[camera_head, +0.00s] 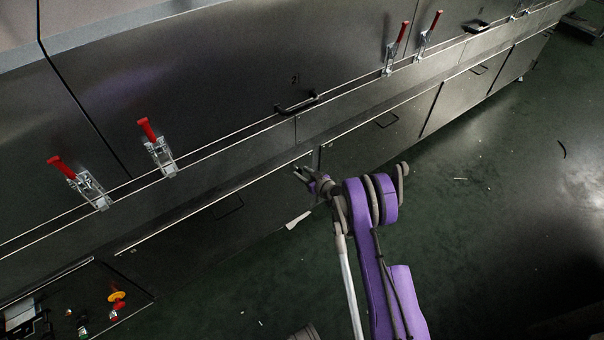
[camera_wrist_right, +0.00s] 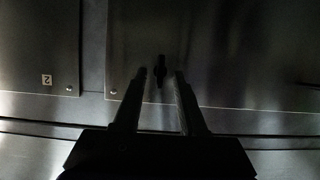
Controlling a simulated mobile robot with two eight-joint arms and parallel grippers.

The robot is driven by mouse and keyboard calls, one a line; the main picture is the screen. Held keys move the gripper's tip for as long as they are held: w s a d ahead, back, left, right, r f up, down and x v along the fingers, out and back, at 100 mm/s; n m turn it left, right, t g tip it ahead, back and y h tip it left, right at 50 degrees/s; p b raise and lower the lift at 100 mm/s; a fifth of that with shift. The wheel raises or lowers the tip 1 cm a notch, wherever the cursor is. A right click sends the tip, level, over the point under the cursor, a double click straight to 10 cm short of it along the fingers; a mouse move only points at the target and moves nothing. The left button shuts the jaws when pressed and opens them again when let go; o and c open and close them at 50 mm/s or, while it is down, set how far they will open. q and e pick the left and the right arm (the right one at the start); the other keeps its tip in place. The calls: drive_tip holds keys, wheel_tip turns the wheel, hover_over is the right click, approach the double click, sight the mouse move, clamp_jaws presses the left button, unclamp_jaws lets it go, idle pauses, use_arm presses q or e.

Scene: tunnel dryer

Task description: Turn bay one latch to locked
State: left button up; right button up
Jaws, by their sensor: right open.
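My right gripper (camera_head: 303,173) reaches up to the lower front of the metal dryer, below a black bar handle (camera_head: 297,104). In the right wrist view its two fingers (camera_wrist_right: 161,73) are apart and empty. A small dark upright piece, perhaps a latch (camera_wrist_right: 161,69), shows between the fingertips on a metal panel. I cannot tell whether the fingers touch it. This panel stands to the right of another panel marked 2 (camera_wrist_right: 46,79). No mark for bay one is readable, and the latch's setting is unclear in the dark picture. My left gripper is not in view.
Red-handled clamps (camera_head: 158,150) stand along the dryer's upper ledge, left and right of the bar handle. A control panel with a yellow and red knob (camera_head: 117,297) is at the lower left. Green floor (camera_head: 500,200) is open at the right.

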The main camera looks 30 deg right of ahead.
drive_tip(key=shift+w+f, duration=0.1)
drive_tip(key=shift+w, duration=0.2)
clamp_jaws()
